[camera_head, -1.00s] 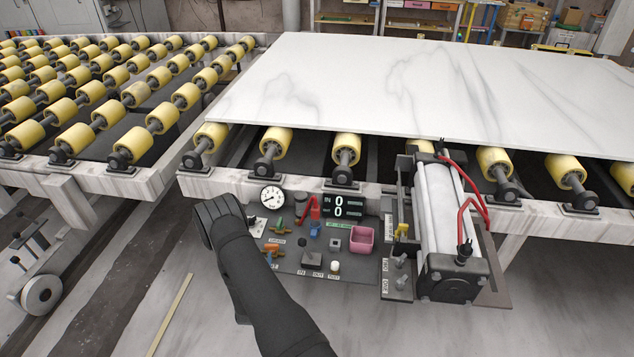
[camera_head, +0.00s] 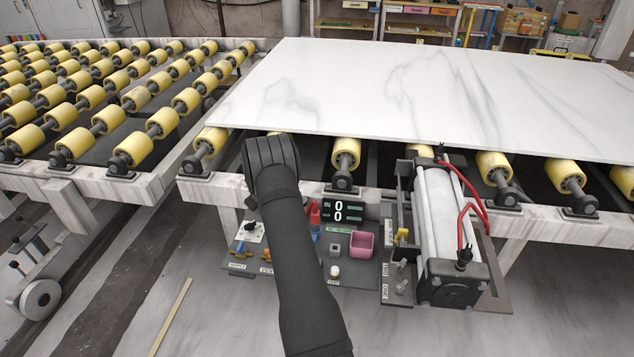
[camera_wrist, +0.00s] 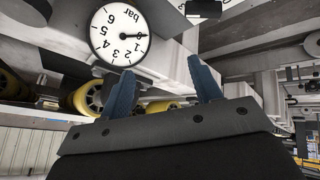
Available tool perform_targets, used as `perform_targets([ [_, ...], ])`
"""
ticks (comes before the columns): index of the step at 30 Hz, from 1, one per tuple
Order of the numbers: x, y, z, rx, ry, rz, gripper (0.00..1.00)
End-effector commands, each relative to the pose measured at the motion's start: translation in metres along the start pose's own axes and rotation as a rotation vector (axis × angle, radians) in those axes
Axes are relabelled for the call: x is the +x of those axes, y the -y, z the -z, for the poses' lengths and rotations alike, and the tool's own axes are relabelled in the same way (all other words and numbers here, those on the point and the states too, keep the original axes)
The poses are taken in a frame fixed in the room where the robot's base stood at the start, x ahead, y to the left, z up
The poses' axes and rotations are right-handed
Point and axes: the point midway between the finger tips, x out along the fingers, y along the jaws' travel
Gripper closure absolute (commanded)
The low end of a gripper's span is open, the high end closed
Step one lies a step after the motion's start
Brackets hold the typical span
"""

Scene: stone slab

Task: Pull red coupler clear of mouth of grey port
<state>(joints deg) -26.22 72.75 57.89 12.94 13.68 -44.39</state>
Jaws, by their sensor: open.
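The red coupler (camera_head: 315,214) stands on the dark panel in the head view, just right of my arm and left of the counter display. A grey port cannot be made out for certain; my arm covers part of the panel, so I cannot tell how the coupler sits in it. My gripper (camera_wrist: 160,67) shows two blue fingers spread apart with nothing between them in the wrist view. In the head view the end of my arm is raised over the frame's front rail, above and left of the coupler, and the fingers are hidden.
A pressure gauge (camera_wrist: 118,35) is close beyond the fingers in the wrist view. The panel holds a display (camera_head: 341,211), a pink bin (camera_head: 361,244) and small fittings. A cylinder (camera_head: 437,215) with red hoses stands right. A marble slab (camera_head: 430,90) lies behind over yellow rollers (camera_head: 346,152).

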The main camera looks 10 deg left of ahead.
Motion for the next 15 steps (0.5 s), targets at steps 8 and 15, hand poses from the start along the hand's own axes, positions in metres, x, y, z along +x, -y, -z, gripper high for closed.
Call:
perform_targets([
  [8, -0.077, -0.091, -0.049, -0.310, 0.263, 0.196, 0.42],
  [15, -0.148, -0.142, -0.091, -0.481, 0.422, 0.372, 0.42],
])
